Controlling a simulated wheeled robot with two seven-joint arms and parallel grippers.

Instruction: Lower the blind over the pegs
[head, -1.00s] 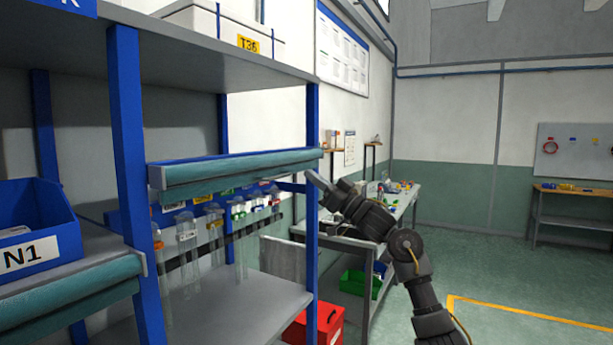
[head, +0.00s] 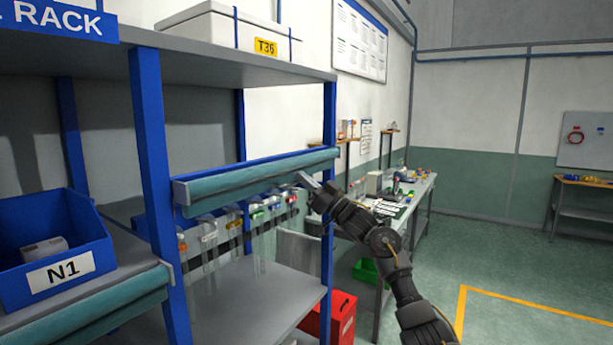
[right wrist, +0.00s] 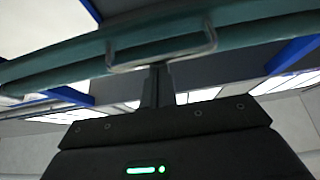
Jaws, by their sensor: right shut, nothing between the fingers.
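The blind (head: 260,178) is a teal roll under a blue rail across the top of the middle rack bay, rolled up. In the right wrist view the blind (right wrist: 255,33) crosses the top, with a metal loop handle (right wrist: 207,44). My right gripper (head: 305,180) is at the underside of the blind, near its right end. Its fingers (right wrist: 157,85) are shut with nothing between them, right at the handle; I cannot tell whether they touch. Below the blind, clear tubes (head: 208,250) with coloured tops hang in a row; the pegs themselves are hard to make out. My left gripper is out of view.
Blue posts (head: 160,190) frame the bay. A blue bin marked N1 (head: 60,272) stands at left above another teal roll (head: 90,312). A red box (head: 340,318) is at lower right, with a workbench (head: 415,200) behind. Floor at right is open.

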